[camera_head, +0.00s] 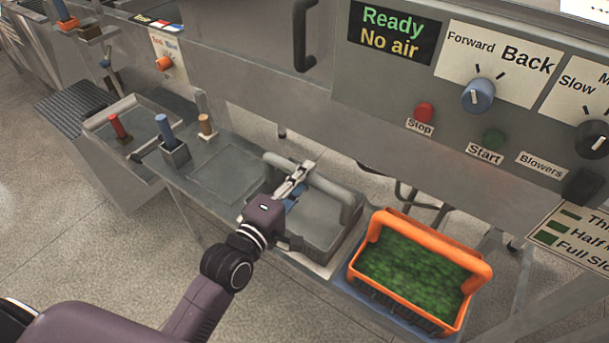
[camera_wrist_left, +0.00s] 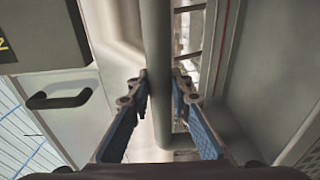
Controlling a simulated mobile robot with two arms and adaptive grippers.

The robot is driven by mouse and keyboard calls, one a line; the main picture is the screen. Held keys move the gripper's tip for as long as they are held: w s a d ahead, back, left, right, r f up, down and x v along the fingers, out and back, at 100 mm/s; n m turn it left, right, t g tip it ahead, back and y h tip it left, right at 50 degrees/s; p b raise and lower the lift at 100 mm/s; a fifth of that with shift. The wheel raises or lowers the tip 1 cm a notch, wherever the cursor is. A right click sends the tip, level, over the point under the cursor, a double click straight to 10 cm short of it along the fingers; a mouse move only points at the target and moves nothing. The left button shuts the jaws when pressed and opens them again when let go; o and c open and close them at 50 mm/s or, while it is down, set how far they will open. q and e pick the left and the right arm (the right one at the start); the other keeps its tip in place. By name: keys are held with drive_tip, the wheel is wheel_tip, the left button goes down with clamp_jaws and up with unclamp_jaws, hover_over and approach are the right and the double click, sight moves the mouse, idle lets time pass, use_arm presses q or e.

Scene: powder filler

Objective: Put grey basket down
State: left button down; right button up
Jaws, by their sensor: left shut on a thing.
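The grey basket (camera_head: 318,216) sits low at the front of the machine, on or just above the grey ledge; I cannot tell whether it touches. Its grey handle (camera_head: 318,183) arches over the top. My left gripper (camera_head: 297,180) is at the handle and shut on it. In the left wrist view the handle bar (camera_wrist_left: 158,70) runs between the two blue-padded fingers (camera_wrist_left: 163,115). The gripper and wrist hide part of the basket's left side. My right gripper is in neither view.
An orange basket (camera_head: 477,268) with green contents stands close to the right of the grey basket. To the left are a flat bare ledge area (camera_head: 226,174), a blue-handled tool (camera_head: 166,130) in a holder and a grey tray (camera_head: 100,122). The control panel (camera_head: 470,90) rises behind.

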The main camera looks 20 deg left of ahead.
use_arm(q)
drive_tip(key=c, duration=2.2)
unclamp_jaws()
drive_tip(key=shift+f, duration=0.15)
drive_tip(key=o, duration=0.4)
drive_tip(key=shift+o, duration=0.2)
drive_tip(key=shift+s+r, duration=0.1)
drive_tip(key=shift+r, duration=0.1)
drive_tip(key=b+v, duration=0.2)
drive_tip(key=v, duration=1)
